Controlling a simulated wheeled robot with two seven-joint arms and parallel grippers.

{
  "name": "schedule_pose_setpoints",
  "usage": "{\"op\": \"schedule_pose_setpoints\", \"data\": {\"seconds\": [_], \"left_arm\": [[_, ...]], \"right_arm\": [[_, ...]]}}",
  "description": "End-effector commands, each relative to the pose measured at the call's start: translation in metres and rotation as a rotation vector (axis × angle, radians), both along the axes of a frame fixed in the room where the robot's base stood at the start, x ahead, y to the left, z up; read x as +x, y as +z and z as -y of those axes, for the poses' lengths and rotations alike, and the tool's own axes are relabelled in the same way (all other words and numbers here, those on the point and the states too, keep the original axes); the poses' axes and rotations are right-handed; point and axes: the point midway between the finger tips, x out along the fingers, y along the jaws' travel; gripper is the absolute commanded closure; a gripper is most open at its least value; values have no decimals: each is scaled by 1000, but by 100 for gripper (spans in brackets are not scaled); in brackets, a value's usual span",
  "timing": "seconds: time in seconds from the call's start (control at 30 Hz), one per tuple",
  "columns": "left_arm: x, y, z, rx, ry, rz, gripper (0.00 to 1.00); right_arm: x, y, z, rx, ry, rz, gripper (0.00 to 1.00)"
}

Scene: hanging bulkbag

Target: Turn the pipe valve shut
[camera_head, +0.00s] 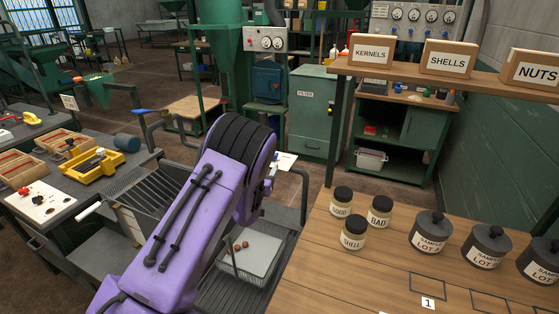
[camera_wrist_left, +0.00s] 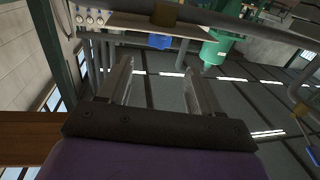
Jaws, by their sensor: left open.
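My left gripper (camera_wrist_left: 158,70) shows in the left wrist view with its two pale fingers wide apart and nothing between them. In the head view my purple arm hides its fingers. A grey pipe (camera_wrist_left: 250,33) crosses the top of the wrist view beyond the fingertips, with a brass-coloured fitting (camera_wrist_left: 165,14) on it. A small blue handle-like part (camera_head: 141,111) sits by bent grey pipework (camera_head: 165,113) left of my arm in the head view. I cannot tell for certain that this is the valve, or its angle. My right gripper is not in view.
A wooden table (camera_head: 350,290) with labelled jars (camera_head: 352,232) fills the right. Labelled boxes (camera_head: 449,57) stand on a shelf above it. A white basket (camera_head: 255,258) lies right of my arm. A workbench (camera_head: 110,175) with a yellow tool tray (camera_head: 97,164) is at left.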

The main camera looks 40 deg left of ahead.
Motion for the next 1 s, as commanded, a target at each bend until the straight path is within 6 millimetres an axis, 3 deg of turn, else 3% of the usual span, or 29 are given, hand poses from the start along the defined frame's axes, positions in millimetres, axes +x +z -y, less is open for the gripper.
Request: {"op": "schedule_pose_setpoints", "data": {"seconds": [0.03,0.17,0.4,0.6,1.0], "left_arm": [[1,-6,0,0,0,0,36],[12,-3,-3,1,-4,2,36],[58,-2,-27,0,-3,1,36],[86,-4,-41,0,-2,1,36],[94,-5,-48,0,1,0,36]], "right_arm": [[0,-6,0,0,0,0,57],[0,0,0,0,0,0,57],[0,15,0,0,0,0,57],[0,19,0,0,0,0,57],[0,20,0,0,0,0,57]]}}
